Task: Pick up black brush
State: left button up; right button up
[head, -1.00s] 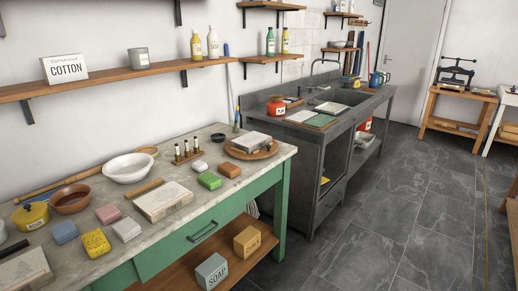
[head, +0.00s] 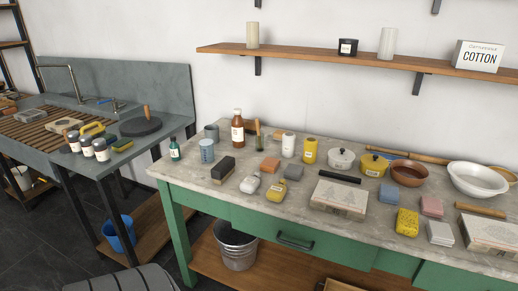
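A small dark block that looks like the black brush (head: 222,168) lies on the left part of the stone-topped green table (head: 215,196). It is near the front left corner, in front of a blue-grey cup (head: 207,151). A long thin black bar (head: 340,177) lies further right, behind a pale printed slab (head: 338,199). Neither of my grippers shows in the head view.
A grey sink unit (head: 150,140) stands left of the table. A metal bucket (head: 237,246) is under the table.

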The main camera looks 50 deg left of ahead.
aim_at(224, 169)
jog(key=u, duration=2)
jog(key=i+l, duration=0.05)
